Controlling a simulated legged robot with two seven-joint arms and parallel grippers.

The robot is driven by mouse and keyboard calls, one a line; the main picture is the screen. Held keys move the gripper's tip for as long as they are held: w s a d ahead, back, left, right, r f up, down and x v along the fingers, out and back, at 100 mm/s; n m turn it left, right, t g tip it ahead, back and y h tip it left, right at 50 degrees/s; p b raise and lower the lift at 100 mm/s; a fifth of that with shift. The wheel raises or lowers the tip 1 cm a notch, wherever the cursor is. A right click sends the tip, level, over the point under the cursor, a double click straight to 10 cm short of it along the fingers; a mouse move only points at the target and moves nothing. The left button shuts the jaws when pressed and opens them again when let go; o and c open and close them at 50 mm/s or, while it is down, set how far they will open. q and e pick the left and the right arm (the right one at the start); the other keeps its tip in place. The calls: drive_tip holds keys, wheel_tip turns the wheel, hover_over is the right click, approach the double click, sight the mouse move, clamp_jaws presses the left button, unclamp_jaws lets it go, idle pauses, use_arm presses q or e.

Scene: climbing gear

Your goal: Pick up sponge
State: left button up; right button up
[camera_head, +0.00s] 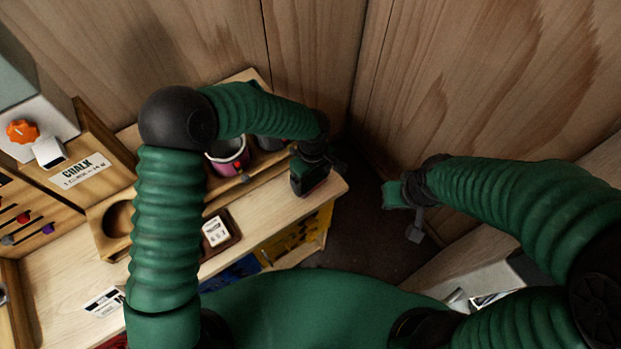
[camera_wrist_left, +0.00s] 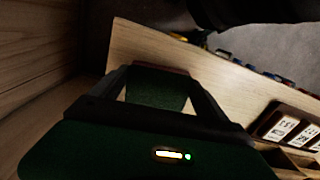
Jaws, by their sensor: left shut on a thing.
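My left gripper (camera_head: 310,178) is over the right end of the wooden bench, pointing down. In the left wrist view its two fingers (camera_wrist_left: 160,82) are shut on a dark green block with a reddish-brown edge (camera_wrist_left: 158,90), which looks like the sponge. In the head view the gripper and arm mostly hide this block. I cannot tell whether it touches the bench top. My right gripper (camera_head: 404,202) hangs over the dark floor, right of the bench, apart from everything; its jaw opening is unclear.
The bench top (camera_head: 270,215) holds a pink-and-white cup (camera_head: 228,157) in a wooden rack and a small dark tray with white blocks (camera_head: 216,232). A wooden chalk box (camera_head: 85,165) stands at the left. Plywood walls close off the back. The dark floor (camera_head: 375,240) is clear.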

use_arm(q)
drive_tip(key=r, duration=0.2)
drive_tip(key=b, duration=0.1)
drive_tip(key=shift+s+d+r, duration=0.25)
drive_tip(key=shift+d+r, duration=0.15)
drive_tip(key=s+a+r+b, duration=0.1)
drive_tip(key=s+a+b, duration=0.1)
drive_tip(key=s, duration=1.3)
drive_tip(key=shift+s+a+r+b, duration=0.2)
drive_tip(key=shift+a+r+b, duration=0.15)
drive_tip(key=shift+b, duration=0.3)
use_arm(e)
drive_tip(key=f, duration=0.4)
drive_tip(key=shift+s+d+f, duration=0.1)
drive_tip(key=shift+d+f, duration=0.2)
drive_tip(key=shift+d, duration=0.05)
use_arm(q)
drive_tip(key=o, duration=0.7)
drive_tip(key=shift+a, duration=0.15)
drive_tip(key=c, duration=0.6)
use_arm(e)
drive_tip(key=shift+a, duration=0.1)
use_arm(q)
drive_tip(key=shift+f, duration=0.1)
